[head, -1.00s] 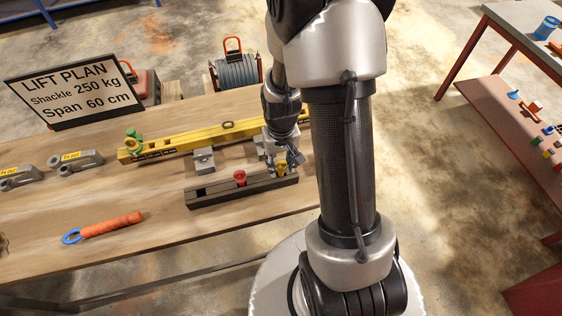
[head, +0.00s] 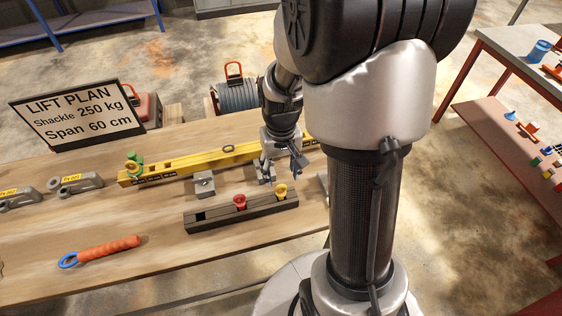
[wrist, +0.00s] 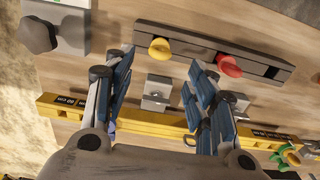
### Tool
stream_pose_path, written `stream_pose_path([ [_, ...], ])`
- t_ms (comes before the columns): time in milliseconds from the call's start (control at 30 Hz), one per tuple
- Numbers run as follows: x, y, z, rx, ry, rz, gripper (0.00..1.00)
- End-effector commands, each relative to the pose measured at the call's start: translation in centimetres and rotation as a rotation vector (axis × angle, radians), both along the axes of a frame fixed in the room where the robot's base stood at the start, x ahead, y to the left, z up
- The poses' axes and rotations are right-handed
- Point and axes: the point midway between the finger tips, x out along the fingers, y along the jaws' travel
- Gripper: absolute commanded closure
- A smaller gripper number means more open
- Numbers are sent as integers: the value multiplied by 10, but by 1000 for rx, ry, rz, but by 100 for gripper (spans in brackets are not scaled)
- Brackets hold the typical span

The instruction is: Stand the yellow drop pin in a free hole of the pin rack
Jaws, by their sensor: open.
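The yellow drop pin (head: 281,191) stands upright in the right part of the dark pin rack (head: 218,217), its wide yellow head above the top face. It also shows in the wrist view (wrist: 160,50) in the rack (wrist: 188,46). A red pin (head: 239,202) stands in the rack to its left. A dark square hole (head: 201,215) shows empty at the rack's left end. My gripper (head: 281,165) is open and empty, above and behind the rack, apart from the yellow pin. In the wrist view its two fingers (wrist: 160,66) are spread, with the yellow pin beyond the gap.
A yellow beam (head: 185,167) lies behind the rack, with a small grey block (head: 204,184) between them. An orange-handled tool (head: 108,247) lies at front left. Grey shackle parts (head: 76,184) and a lift plan sign (head: 78,113) are at left. Bare wood lies left of the rack.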

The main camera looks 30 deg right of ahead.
Motion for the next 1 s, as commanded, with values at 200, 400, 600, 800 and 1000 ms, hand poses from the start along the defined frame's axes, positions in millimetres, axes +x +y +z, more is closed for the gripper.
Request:
stream_pose_path([
  [200, 0, 0, 31, -1, -2, 0, 49],
  [400, 0, 0, 38, 0, 1, 0, 49],
  [600, 0, 0, 37, 0, 1, 0, 49],
  [800, 0, 0, 37, 0, 1, 0, 49],
  [1000, -3, 7, 51, -6, -22, 14, 49],
])
